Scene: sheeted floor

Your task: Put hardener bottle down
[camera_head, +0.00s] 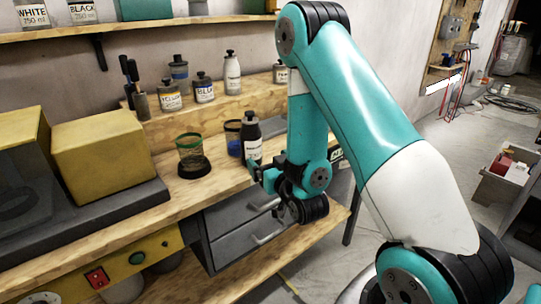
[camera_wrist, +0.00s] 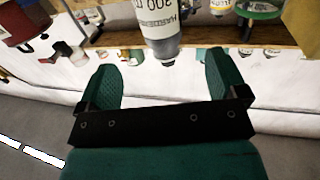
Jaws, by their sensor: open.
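The hardener bottle (camera_head: 252,145) is dark with a white label and a black cap. It looks upright at the front edge of the wooden workbench (camera_head: 222,180); its base is partly hidden by my gripper. In the wrist view the labelled bottle (camera_wrist: 160,28) appears upside down, ahead of and between my fingers, with its lower end towards them. My gripper (camera_wrist: 162,82) is open, with both green fingers spread and a visible gap on each side of the bottle. In the head view my gripper (camera_head: 266,178) is just in front of the bottle, low at the bench edge.
A green-rimmed mesh cup (camera_head: 190,152) on a black base and a blue-rimmed cup (camera_head: 232,138) stand left of the bottle. Several paint bottles (camera_head: 204,90) stand on a raised shelf behind. A yellow box (camera_head: 100,155) is further left. Grey drawers (camera_head: 240,230) are below.

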